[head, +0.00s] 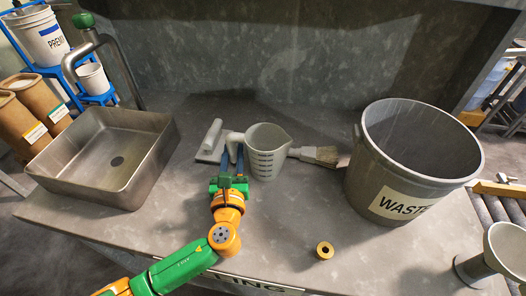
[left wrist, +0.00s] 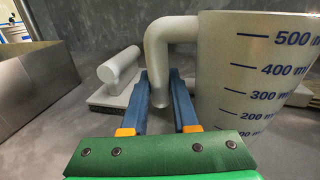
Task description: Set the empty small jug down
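The small jug (head: 266,155) is pale grey with dark volume marks. It is upright over the middle of the bench (head: 310,215), and its base looks to be at the bench top. No contents show, but its floor is hidden. Its marked wall (left wrist: 255,75) fills the right of the left wrist view. My left gripper (head: 232,160) is at the jug's left side. Its blue fingers (left wrist: 162,95) are on either side of the downturned handle (left wrist: 160,60) and look closed on it. My right gripper is not in view.
A grey block with a bar handle (head: 212,145) lies just left of the jug; a brush (head: 318,155) lies right. A steel sink (head: 70,175) is left, a waste pail (head: 375,180) right. A brass ring (head: 325,250) lies in front. The bench's front middle is mostly clear.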

